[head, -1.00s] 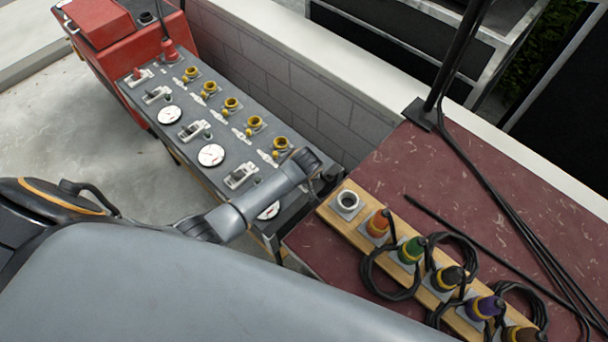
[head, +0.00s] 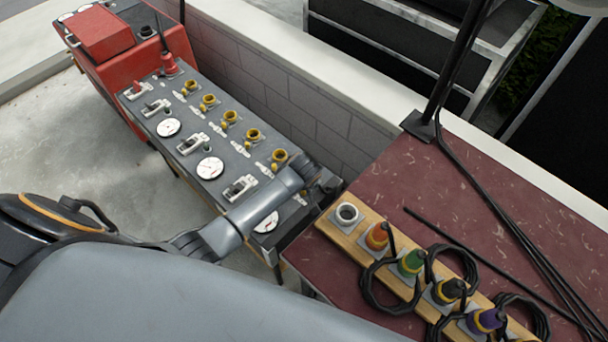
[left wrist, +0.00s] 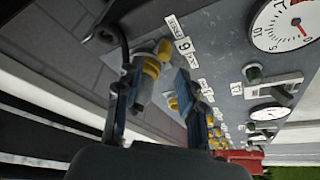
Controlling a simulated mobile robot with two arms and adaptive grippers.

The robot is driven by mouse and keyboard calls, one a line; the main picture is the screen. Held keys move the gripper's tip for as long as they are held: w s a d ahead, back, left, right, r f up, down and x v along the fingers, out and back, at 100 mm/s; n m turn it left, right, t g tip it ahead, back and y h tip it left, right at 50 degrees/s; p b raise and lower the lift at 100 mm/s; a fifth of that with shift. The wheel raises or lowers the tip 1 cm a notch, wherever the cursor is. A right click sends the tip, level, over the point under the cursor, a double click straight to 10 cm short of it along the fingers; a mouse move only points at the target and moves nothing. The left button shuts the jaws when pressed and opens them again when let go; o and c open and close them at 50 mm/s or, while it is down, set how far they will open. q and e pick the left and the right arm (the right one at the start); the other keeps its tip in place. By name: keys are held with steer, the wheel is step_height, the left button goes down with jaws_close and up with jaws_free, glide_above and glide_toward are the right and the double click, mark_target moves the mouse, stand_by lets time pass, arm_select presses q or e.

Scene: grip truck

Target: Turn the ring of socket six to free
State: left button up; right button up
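In the head view my left gripper (head: 325,184) is at the near end of the grey panel (head: 217,140), and my arm hides socket six. My right gripper is not in view.
Several other yellow-ringed sockets (head: 252,136) line the panel, with gauges (head: 210,168) and switches (head: 240,187) beside them. A block wall (head: 290,95) runs close behind. To the right, a wooden strip (head: 335,228) carries coloured plugs and looped cables on a dark red table (head: 400,175).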

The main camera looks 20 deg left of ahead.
arm_select(q)
step_height(320, 180, up, 7)
stand_by(0.3)
stand_by(0.5)
